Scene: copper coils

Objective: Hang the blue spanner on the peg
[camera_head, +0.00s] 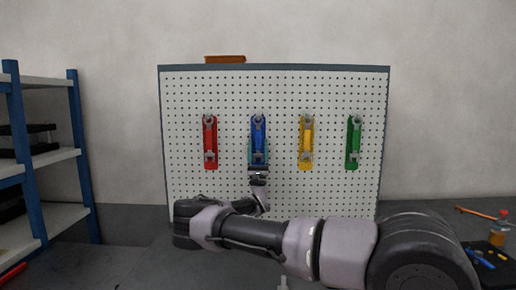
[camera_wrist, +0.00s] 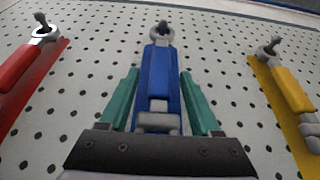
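The blue spanner (camera_head: 258,136) is upright against the pegboard, in front of a blue strip. In the wrist view, the ring at the top of the blue spanner (camera_wrist: 158,75) sits around a peg (camera_wrist: 163,24). My gripper (camera_wrist: 159,72) has its two teal fingers on either side of the spanner, with the spanner between them. The fingers look apart from its handle, so the gripper appears open. In the head view my gripper (camera_head: 258,152) is low at the spanner, partly hidden behind it and my wrist.
A red spanner (camera_head: 210,138) hangs to the left; a yellow spanner (camera_head: 306,138) and a green spanner (camera_head: 354,138) hang to the right on the pegboard (camera_head: 185,190). A blue-framed shelf (camera_head: 75,140) stands at the left. Tools and a bottle (camera_head: 500,228) lie at the right.

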